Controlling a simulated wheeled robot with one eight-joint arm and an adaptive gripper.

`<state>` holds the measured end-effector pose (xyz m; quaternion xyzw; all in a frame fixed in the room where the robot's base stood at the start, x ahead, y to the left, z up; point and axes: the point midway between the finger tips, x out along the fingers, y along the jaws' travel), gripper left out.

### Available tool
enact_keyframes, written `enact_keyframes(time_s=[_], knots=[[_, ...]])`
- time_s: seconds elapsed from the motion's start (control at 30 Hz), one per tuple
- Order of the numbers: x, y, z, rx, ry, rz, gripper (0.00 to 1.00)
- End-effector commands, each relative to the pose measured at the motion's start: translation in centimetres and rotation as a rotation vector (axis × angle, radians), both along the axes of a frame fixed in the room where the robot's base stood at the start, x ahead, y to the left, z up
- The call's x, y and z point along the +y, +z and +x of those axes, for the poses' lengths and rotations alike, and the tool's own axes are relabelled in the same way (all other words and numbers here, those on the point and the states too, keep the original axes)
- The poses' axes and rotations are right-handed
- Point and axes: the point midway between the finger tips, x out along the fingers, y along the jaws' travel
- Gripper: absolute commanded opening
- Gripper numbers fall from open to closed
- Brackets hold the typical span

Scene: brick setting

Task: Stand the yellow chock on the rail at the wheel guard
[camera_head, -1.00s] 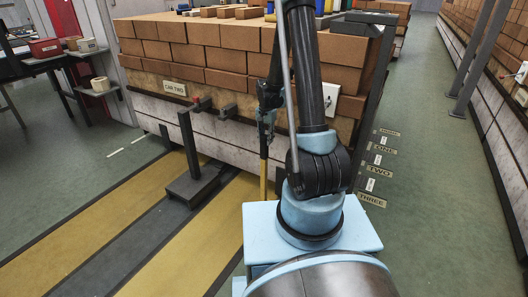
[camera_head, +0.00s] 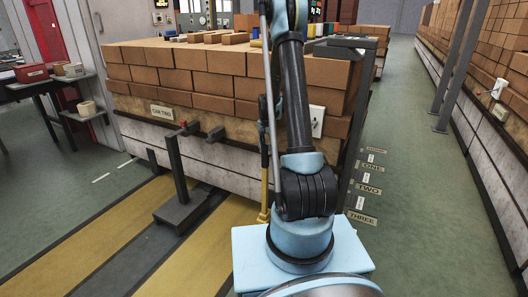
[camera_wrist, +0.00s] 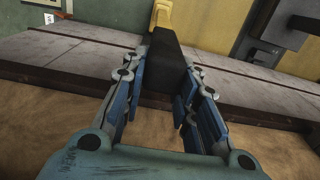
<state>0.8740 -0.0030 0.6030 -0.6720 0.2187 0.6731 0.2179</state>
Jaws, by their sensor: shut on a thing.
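The yellow chock shows as a narrow yellow piece (camera_head: 264,193) below my gripper in the head view, close to the floor. In the wrist view its yellow end (camera_wrist: 162,14) lies beyond a black grip part. My gripper (camera_wrist: 163,72) is shut on that black part, with a finger on each side. In the head view my arm partly hides the gripper. A dark upright post on a flat foot (camera_head: 182,210), perhaps the wheel guard, stands left of the chock. A dark rail strip (camera_head: 120,262) runs between yellow floor bands. Whether the chock touches the floor I cannot tell.
The brick-loaded car (camera_head: 150,137) stands just behind my gripper, with red and dark fittings on its side. A dark post (camera_head: 350,150) stands at its right corner. Green floor with labels (camera_head: 364,219) is open to the right. A table (camera_head: 50,95) stands far left.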

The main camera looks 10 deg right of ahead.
Motion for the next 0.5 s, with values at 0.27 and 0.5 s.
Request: enact_keyframes(time_s=[0.27,0.5], knots=[[0.0,-1.9,0.0,0.000,-0.001,0.000,0.00],[0.0,-3.4,0.0,0.000,-0.001,0.000,0.00]])
